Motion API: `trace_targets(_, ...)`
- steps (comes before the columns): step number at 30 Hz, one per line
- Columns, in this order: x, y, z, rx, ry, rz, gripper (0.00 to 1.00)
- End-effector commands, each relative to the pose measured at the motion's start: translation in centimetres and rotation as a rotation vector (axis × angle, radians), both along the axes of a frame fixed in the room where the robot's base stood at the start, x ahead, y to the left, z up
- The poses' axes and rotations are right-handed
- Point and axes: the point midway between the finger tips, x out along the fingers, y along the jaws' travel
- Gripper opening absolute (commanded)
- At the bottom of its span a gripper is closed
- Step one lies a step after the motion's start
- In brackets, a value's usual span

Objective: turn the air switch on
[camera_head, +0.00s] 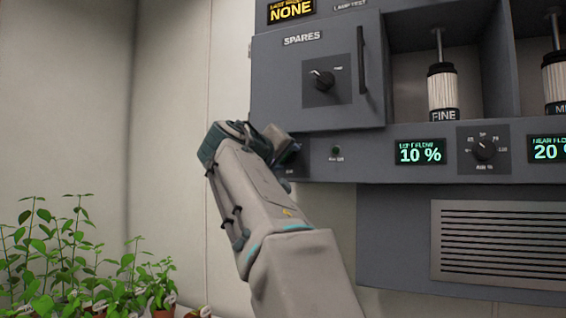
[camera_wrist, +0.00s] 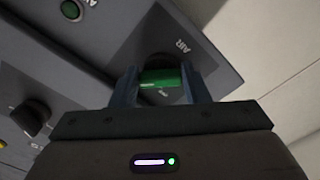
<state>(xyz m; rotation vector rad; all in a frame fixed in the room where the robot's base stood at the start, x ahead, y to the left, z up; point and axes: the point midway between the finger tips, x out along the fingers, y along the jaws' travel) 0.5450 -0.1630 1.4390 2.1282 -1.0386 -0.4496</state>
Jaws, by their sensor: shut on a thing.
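The air switch (camera_wrist: 161,77) is a dark knob with a green part, on a dark plate lettered AIR (camera_wrist: 181,46) in the wrist view. My gripper (camera_wrist: 160,88) is shut on the switch, one finger on each side of the green part. The fingers hide part of the knob. In the head view my gripper (camera_head: 287,148) is at the lower left corner of the grey cabinet. My wrist covers most of the switch plate (camera_head: 298,166) there, and the knob is hidden.
A small green button (camera_head: 336,151) sits right of the switch plate. Above is the SPARES door (camera_head: 290,80) with a knob and a long handle (camera_head: 362,60). A dial (camera_head: 484,148) and lit displays (camera_head: 421,151) are to the right. Potted plants (camera_head: 75,255) stand at lower left.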

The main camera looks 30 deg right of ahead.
Motion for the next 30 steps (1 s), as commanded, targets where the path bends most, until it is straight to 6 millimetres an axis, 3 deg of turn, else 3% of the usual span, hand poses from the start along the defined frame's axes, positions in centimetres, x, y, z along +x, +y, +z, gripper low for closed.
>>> trace_targets(19,0.06,-0.02,-0.23,0.033,-0.035,-0.002,0.19)
trace_targets(20,0.06,-0.02,-0.23,0.033,-0.035,-0.002,0.47)
trace_targets(21,0.06,-0.02,-0.23,0.033,-0.035,-0.002,0.59)
trace_targets(22,0.06,-0.02,-0.21,0.033,-0.035,-0.002,0.64)
trace_targets(30,0.0,0.06,-0.1,0.031,-0.037,-0.001,0.64)
